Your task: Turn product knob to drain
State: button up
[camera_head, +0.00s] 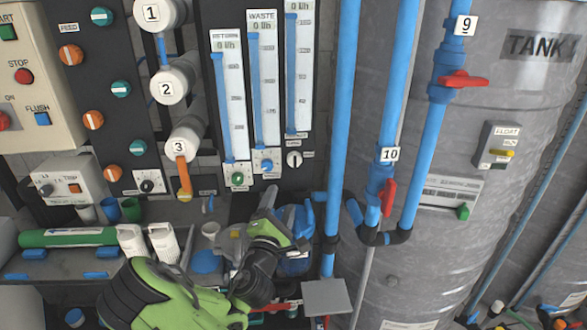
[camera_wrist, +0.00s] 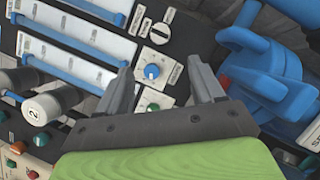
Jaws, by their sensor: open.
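A small black-and-white rotary knob (camera_head: 294,160) sits below the third flow meter, right of a blue knob (camera_head: 267,166) and a green knob (camera_head: 238,179). The third meter's title is cut off and the small labels are unreadable, so I cannot confirm which is the product knob. In the wrist view, the black-and-white knob (camera_wrist: 169,16) is at the top, the blue knob (camera_wrist: 151,71) lies beyond and between my fingertips, and the green knob (camera_wrist: 153,107) is nearer. My gripper (camera_head: 264,201) is open and empty, below the knobs; it also shows in the wrist view (camera_wrist: 163,76).
Vertical blue pipes (camera_head: 340,120) with red valve handles (camera_head: 388,197) stand right of the panel, before a grey tank (camera_head: 450,230). White numbered cylinders (camera_head: 175,84) protrude at left. Blue fittings (camera_wrist: 262,70) lie right of my fingers in the wrist view.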

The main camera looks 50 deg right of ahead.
aim_at(295, 162)
jog(key=p+x, duration=0.3)
jog(key=x, duration=1.1)
jog(key=shift+d+r, duration=0.2)
jog(key=shift+d, duration=0.05)
jog(key=c, duration=1.1)
jog(key=shift+o, duration=0.2)
